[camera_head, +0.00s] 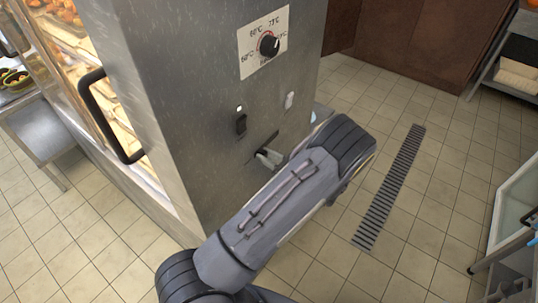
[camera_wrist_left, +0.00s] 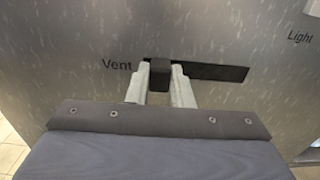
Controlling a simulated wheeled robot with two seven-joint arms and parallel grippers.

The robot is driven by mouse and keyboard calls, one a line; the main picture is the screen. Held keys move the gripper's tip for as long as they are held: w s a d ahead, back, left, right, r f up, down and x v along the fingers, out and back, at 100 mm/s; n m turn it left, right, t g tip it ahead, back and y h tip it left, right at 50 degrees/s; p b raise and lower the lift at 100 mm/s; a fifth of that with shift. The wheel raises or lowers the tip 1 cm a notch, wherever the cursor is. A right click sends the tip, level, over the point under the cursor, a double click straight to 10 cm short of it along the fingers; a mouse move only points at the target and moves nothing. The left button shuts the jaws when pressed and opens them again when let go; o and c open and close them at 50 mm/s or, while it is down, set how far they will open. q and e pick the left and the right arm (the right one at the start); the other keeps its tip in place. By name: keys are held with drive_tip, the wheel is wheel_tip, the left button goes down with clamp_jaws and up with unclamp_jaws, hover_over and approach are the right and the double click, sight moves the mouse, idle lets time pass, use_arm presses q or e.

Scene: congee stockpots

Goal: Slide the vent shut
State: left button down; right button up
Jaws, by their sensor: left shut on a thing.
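The vent slider's dark square knob (camera_wrist_left: 160,74) sits at the left end of a black horizontal slot (camera_wrist_left: 215,72) in the steel cabinet face, beside the printed word "Vent". The slot runs on to the right of the knob. In the left wrist view, my left gripper (camera_wrist_left: 161,80) has its two pale fingers on either side of the knob, shut on it. In the head view the left gripper (camera_head: 268,157) is at the cabinet's front panel, partly hidden behind my arm, and the slot shows only in part. My right gripper is not in view.
A black door handle (camera_head: 108,115) juts out at left. A floor grate (camera_head: 392,188) lies right, with clear tiles around it.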

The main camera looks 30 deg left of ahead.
use_arm(q)
drive_tip(key=shift+s+f, duration=0.1)
drive_tip(key=shift+s, duration=0.1)
drive_tip(key=c, duration=1.3)
unclamp_jaws()
drive_tip(key=shift+s, duration=0.1)
drive_tip(key=shift+d, duration=0.1)
drive_tip(key=d, duration=0.2)
drive_tip(key=d+b, duration=0.1)
drive_tip(key=d, duration=0.4)
drive_tip(key=shift+s+d+b, duration=0.25)
drive_tip(key=shift+d+b, duration=0.05)
drive_tip(key=shift+b, duration=0.05)
